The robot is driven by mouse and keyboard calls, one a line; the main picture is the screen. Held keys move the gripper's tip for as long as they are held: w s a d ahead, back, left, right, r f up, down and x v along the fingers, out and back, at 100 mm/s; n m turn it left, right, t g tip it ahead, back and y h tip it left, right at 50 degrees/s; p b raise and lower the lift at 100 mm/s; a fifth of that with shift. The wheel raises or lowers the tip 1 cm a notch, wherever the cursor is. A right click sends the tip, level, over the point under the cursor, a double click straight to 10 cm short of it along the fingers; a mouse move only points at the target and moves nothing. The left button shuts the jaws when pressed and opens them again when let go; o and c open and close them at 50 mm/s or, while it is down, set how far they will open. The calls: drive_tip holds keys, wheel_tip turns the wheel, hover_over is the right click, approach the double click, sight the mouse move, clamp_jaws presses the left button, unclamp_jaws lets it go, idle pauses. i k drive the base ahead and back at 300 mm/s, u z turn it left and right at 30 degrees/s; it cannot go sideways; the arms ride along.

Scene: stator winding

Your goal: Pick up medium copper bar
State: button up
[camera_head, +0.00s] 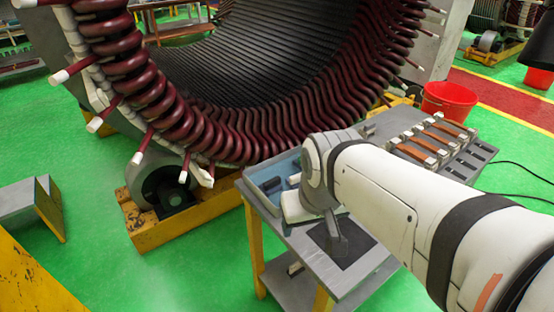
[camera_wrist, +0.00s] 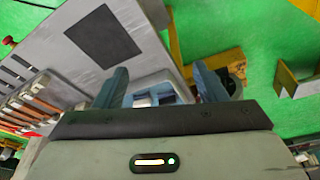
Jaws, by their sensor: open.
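Several copper-brown bars (camera_head: 431,142) with pale end blocks lie side by side on the grey table at the right in the head view. They also show at the left edge of the wrist view (camera_wrist: 36,105). I cannot tell which one is the medium bar. My gripper (camera_wrist: 160,86) is open in the wrist view, its two blue-grey fingers wide apart with nothing held between them. It is over the table, apart from the bars, which lie to its left in the wrist view. In the head view my arm hides part of the table.
The grey table (camera_head: 290,238) carries a dark square mat (camera_head: 357,251) and a blue tray (camera_head: 262,199) with dark and white items. Dark slots (camera_head: 470,163) lie beside the bars. A large stator (camera_head: 240,75) with dark red coils stands behind. A red bucket (camera_head: 449,100) stands beyond the table.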

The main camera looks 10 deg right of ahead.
sight(456, 135)
drive_tip(key=z, duration=0.4)
drive_tip(key=k, duration=1.35)
drive_tip(key=z, duration=0.8)
drive_tip(key=i, duration=1.45)
drive_tip(key=z, duration=0.05)
